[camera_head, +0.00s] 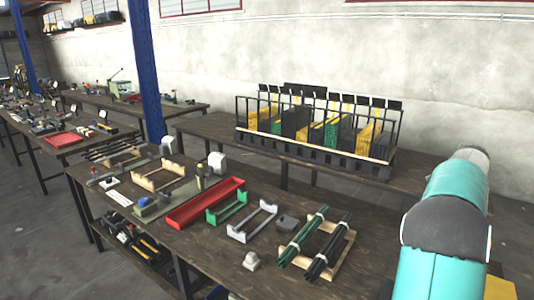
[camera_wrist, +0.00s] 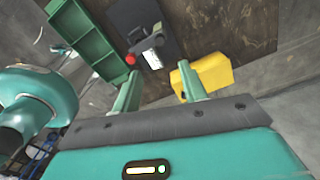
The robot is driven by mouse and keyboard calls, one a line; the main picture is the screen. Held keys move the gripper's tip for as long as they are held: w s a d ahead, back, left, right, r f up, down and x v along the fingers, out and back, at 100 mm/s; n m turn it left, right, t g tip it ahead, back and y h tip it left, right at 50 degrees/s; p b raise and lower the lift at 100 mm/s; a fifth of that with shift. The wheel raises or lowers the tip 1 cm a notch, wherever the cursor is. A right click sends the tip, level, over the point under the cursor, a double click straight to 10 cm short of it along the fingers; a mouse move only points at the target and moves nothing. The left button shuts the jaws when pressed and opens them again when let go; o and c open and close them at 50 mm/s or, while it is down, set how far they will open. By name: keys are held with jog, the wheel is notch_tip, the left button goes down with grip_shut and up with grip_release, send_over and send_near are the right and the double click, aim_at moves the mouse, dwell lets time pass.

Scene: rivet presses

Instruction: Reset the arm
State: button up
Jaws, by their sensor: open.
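My gripper (camera_wrist: 159,72) shows in the wrist view with its two green fingers apart and nothing between them. Past the fingertips I see a yellow object (camera_wrist: 205,75) near the right finger and a dark plate bearing a grey device with a red knob (camera_wrist: 131,59). I cannot tell how far these are from the fingers. In the head view my teal arm rises at the right edge, and my gripper is out of that picture.
A workbench (camera_head: 200,255) ahead holds a red tray (camera_head: 205,203), green rods (camera_head: 303,237), black rods (camera_head: 331,245) and several small fixtures. A rack (camera_head: 310,145) of coloured plates stands on the bench behind. A blue post (camera_head: 147,70) rises at left. A green bin (camera_wrist: 85,40) shows in the wrist view.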

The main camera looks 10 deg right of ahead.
jog(key=a+r+n+t, duration=0.2)
jog(key=a+r+n, duration=0.35)
jog(key=a, duration=0.85)
jog(key=a+r+n+t, duration=0.1)
jog(key=a+r+n, duration=0.2)
jog(key=a+n, duration=0.8)
jog(key=s+a+f+n+t, duration=0.1)
jog(key=s+a+n, duration=0.3)
jog(key=a, duration=0.3)
jog(key=s+a+f+n, duration=0.2)
jog(key=s+a+n, duration=0.3)
jog(key=a, duration=0.3)
jog(key=s+a+f+n+t, duration=0.1)
jog(key=s+a+f+n, duration=0.1)
jog(key=s+a+n, duration=0.3)
jog(key=a, duration=0.3)
jog(key=shift+s+a+t, duration=0.15)
jog(key=shift+s+t, duration=0.05)
jog(key=shift+t, duration=0.1)
jog(key=shift+n, duration=0.25)
jog(key=shift+c, duration=0.7)
